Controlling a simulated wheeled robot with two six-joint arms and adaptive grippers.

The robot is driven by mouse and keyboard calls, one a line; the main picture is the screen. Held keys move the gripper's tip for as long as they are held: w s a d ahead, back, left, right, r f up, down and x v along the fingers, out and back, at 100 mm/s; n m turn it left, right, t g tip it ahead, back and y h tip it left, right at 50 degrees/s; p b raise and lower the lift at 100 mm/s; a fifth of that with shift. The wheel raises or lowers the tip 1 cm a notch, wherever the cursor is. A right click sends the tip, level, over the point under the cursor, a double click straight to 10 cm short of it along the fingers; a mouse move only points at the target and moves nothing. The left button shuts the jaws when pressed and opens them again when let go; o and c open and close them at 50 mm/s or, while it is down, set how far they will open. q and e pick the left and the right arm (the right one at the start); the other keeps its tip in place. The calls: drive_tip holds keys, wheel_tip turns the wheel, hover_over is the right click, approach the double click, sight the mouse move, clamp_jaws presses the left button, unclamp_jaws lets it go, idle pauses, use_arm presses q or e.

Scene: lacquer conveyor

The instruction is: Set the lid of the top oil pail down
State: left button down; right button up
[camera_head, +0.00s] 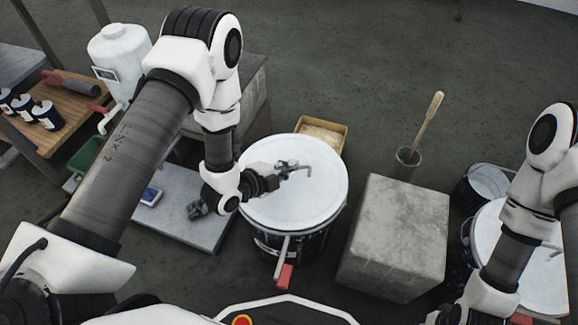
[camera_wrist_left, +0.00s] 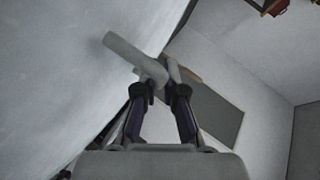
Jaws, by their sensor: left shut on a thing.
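The round white lid (camera_head: 315,205) lies level over the dark pail (camera_head: 262,240) in the middle of the head view. Whether it rests on the rim or hangs just above it, I cannot tell. My left gripper (camera_head: 280,172) is over the lid's middle, shut on its bent grey handle (camera_head: 299,168). In the left wrist view, both fingers of the left gripper (camera_wrist_left: 160,88) pinch the handle (camera_wrist_left: 130,55), with the pale lid (camera_wrist_left: 60,70) filling the left side. My right arm comes in from the right; its gripper is cut off at the bottom edge.
A red-handled tool (camera_head: 284,275) sticks out at the pail's front. A grey block (camera_head: 400,230) stands just right of it, and a low grey slab (camera_head: 185,215) lies left. Another white-topped pail (camera_head: 540,260) is at the right. A yellowish tray (camera_head: 335,130) lies behind.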

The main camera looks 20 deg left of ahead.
use_arm(q)
drive_tip(key=shift+f+b, duration=0.3)
drive_tip(key=shift+f, duration=0.25)
drive_tip(key=c, duration=1.2)
unclamp_jaws()
